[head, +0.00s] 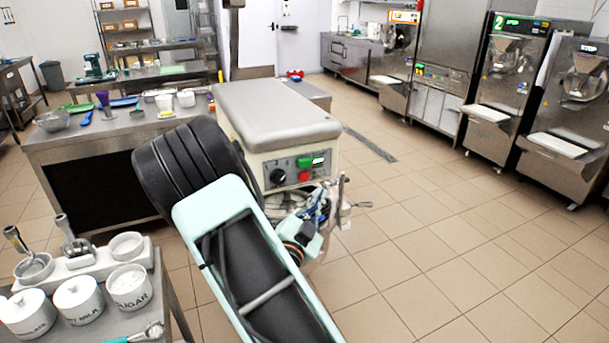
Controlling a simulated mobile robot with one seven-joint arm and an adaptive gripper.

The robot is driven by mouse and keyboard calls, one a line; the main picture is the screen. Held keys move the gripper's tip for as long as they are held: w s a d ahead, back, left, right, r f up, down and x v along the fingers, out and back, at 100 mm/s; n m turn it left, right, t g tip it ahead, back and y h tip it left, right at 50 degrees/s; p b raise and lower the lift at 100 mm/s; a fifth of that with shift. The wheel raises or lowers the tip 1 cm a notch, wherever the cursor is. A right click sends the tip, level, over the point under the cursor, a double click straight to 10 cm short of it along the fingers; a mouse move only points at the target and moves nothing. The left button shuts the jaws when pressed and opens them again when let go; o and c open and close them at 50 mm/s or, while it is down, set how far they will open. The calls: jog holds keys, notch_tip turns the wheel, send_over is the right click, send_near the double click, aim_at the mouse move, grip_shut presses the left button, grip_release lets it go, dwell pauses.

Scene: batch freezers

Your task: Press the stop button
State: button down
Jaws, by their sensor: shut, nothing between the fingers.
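The red stop button (303,176) sits on the dark control panel (292,168) on the front of a cream machine with a grey top (275,108). A green button or lit switch (319,162) is just above and right of it, and a black knob (278,177) is to its left. My gripper (322,206) is low in front of the machine, a little below and right of the red button. It is small and partly hidden behind my arm. It is shut and holds nothing. I cannot tell its exact distance from the panel.
A steel table (100,147) with bowls and utensils stands left of the machine. A nearer table at lower left holds white jars (129,288). Tall steel freezers (503,85) line the right side. The tiled floor (440,255) at right is clear.

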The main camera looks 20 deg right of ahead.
aim_at(304, 176)
jog(key=shift+w, duration=3)
jog(key=shift+w+f+b, duration=0.1)
jog(key=shift+b, duration=0.35)
jog(key=shift+w+b, duration=0.3)
jog(key=shift+w+a+b, duration=0.1)
jog(key=shift+w+b, duration=0.3)
jog(key=shift+w, duration=0.1)
jog(key=shift+s, duration=0.2)
jog(key=shift+s+b, duration=0.35)
jog(key=shift+s, duration=0.35)
